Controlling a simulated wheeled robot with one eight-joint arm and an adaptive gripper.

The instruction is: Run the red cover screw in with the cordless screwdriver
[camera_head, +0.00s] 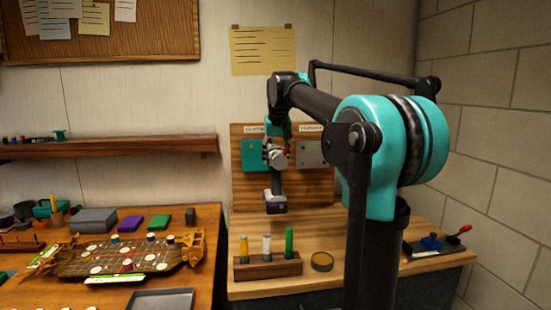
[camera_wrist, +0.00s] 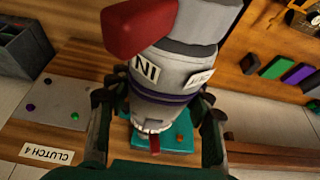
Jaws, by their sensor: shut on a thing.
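My gripper (camera_head: 277,155) is shut on the cordless screwdriver (camera_head: 277,184), whose handle hangs down in front of the wooden board. In the wrist view, my fingers (camera_wrist: 160,108) flank the grey screwdriver body (camera_wrist: 185,72), which has a red part and a label reading IN. Its nose points at the teal cover (camera_wrist: 178,148), also in the head view (camera_head: 250,160). A small red piece (camera_wrist: 155,146) shows just past the nose; I cannot tell whether it is the red screw or the bit, nor whether they touch. An orange screw (camera_wrist: 180,138) shows on the cover.
A grey plate (camera_wrist: 60,105) with purple and green screws sits beside the cover. A wooden rack (camera_head: 268,268) with several upright tools and a round tin (camera_head: 322,262) stand on the bench.

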